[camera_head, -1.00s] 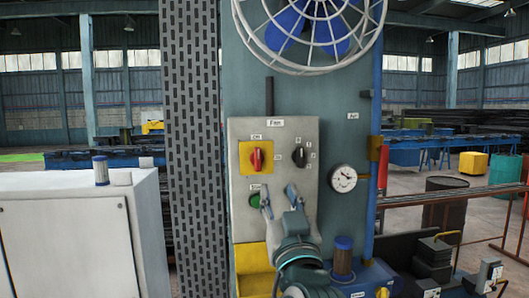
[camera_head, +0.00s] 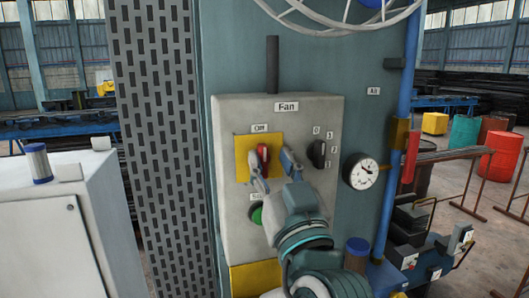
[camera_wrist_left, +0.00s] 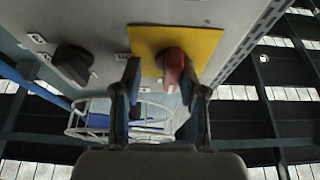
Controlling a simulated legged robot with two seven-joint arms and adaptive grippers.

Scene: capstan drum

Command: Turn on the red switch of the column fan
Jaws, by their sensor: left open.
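The red switch (camera_head: 263,153) sits on a yellow square plate (camera_head: 243,147) on the grey box labelled "Fan" (camera_head: 235,110), under an "Off" label. Its knob appears roughly upright. My left gripper (camera_head: 273,170) is open in front of the plate, its fingers spread to either side of the switch's lower part. In the left wrist view, the red switch (camera_wrist_left: 172,65) shows between the fingertips (camera_wrist_left: 160,75), nearer the right-hand finger. Whether a finger touches it I cannot tell. My right gripper is not in view.
A black selector knob (camera_head: 317,153) is right of the switch, and a green button (camera_head: 256,214) is below, partly hidden by my gripper. A gauge (camera_head: 361,172) and a blue pipe (camera_head: 404,70) stand to the right. The white fan cage (camera_head: 350,22) is above.

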